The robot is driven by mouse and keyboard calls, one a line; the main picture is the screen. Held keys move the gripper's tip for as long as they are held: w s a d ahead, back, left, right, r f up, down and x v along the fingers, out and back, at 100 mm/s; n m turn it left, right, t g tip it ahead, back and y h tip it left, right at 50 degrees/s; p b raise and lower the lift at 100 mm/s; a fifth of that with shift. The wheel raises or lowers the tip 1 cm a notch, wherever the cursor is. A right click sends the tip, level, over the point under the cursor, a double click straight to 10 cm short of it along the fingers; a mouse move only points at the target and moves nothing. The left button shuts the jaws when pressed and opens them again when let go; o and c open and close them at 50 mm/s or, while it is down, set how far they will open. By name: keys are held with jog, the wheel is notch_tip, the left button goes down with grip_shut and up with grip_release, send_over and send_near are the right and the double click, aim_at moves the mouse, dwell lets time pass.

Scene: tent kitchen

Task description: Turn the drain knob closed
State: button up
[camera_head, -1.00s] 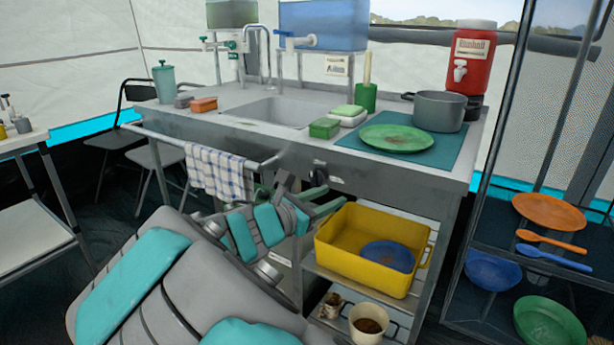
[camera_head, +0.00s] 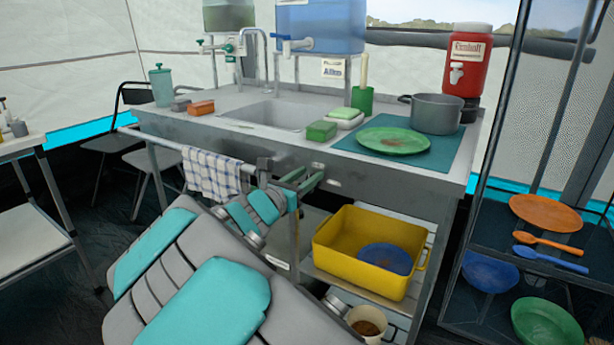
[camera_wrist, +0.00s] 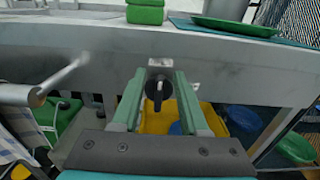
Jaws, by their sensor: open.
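The drain knob (camera_wrist: 158,90) is black, with its handle hanging downward from a pale plate on the sink unit's metal front panel. In the wrist view it appears between the two green fingers of my gripper (camera_wrist: 160,76), with a gap on each side. The fingers are apart and hold nothing. In the head view my gripper (camera_head: 306,182) is at the front panel below the sink (camera_head: 283,112), and it hides the knob there. I cannot tell how far the fingertips reach past the knob.
A towel rail with a checked towel (camera_head: 212,172) sticks out to the left of my gripper. A yellow tub (camera_head: 340,258) sits on the shelf below, right of my arm. A green plate (camera_head: 394,141) and a pot (camera_head: 437,112) stand on the counter above.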

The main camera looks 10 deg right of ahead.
grip_shut()
dwell(0.4)
jog(key=shift+d+f, duration=0.1)
jog(key=shift+f, duration=0.05)
